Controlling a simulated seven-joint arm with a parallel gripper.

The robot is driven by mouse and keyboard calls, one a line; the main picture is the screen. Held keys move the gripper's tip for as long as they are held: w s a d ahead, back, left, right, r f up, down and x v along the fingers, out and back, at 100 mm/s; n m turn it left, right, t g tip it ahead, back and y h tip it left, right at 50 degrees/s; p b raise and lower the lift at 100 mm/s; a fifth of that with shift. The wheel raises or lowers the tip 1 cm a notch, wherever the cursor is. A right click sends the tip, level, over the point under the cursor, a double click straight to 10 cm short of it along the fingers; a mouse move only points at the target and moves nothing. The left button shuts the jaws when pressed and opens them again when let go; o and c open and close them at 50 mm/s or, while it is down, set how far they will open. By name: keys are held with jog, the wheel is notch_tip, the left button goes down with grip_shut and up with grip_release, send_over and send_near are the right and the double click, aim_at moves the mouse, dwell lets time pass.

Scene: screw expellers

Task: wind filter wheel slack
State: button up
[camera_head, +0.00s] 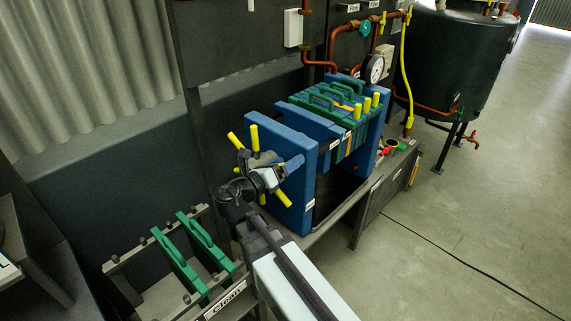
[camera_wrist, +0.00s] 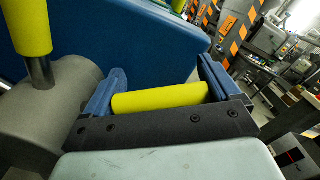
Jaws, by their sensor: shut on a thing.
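A second yellow handle (camera_wrist: 31,28) stands upright at the left, on the grey hub (camera_wrist: 62,100). In the head view my arm and wrist cover part of the wheel, and the fingertips are hard to make out.
Green-handled filter plates (camera_head: 335,100) stand packed at the press's far end, near a pressure gauge (camera_head: 374,69). A rack labelled "clean" (camera_head: 224,299) holds two green plates (camera_head: 180,266) at lower left. Copper pipes and a dark tank (camera_head: 455,60) stand behind.

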jog(key=o, duration=1.2)
jog(key=shift+s+a, duration=0.1)
jog(key=v, duration=1.3)
jog(key=shift+s+a, duration=0.2)
